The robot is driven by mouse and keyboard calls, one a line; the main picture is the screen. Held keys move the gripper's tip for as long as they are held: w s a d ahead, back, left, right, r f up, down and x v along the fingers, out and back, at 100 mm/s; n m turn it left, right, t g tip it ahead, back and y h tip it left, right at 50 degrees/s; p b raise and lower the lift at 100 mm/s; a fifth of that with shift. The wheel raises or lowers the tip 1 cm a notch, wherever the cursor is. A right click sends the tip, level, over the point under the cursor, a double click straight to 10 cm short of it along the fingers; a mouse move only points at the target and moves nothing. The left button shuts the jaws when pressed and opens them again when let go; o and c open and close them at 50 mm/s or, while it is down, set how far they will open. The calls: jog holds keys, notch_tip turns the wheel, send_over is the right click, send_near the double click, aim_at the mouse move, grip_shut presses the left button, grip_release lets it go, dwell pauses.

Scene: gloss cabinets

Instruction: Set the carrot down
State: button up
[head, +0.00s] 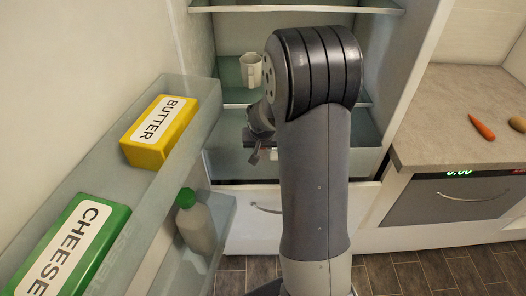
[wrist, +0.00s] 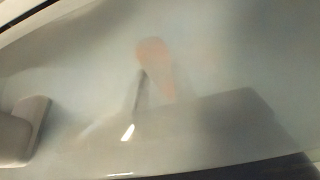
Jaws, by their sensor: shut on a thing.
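My gripper (head: 257,154) is at the open fridge, in front of the clear lower bin (head: 235,163) and below the shelf with the mug. It is shut, but my arm and the small scale hide what is between its jaws in the head view. The wrist view shows a pale, blurred orange tapering shape (wrist: 154,66) like a carrot, seen in or through a hazy glossy surface. A grey part of my gripper shows at the left of that view. Another orange carrot (head: 482,127) lies on the counter at the right, away from my gripper.
The fridge door at left holds a yellow butter box (head: 160,132), a green cheese box (head: 78,252) and a green-capped bottle (head: 195,224). A white mug (head: 250,71) stands on a shelf. A brown item (head: 518,123) lies on the counter (head: 440,110).

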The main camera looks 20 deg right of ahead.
jog(key=shift+f, duration=1)
jog(key=shift+f, duration=0.2)
jog(key=o, duration=1)
jog(key=shift+r, duration=0.15)
jog(key=shift+r, duration=0.15)
jog(key=v, duration=1.2)
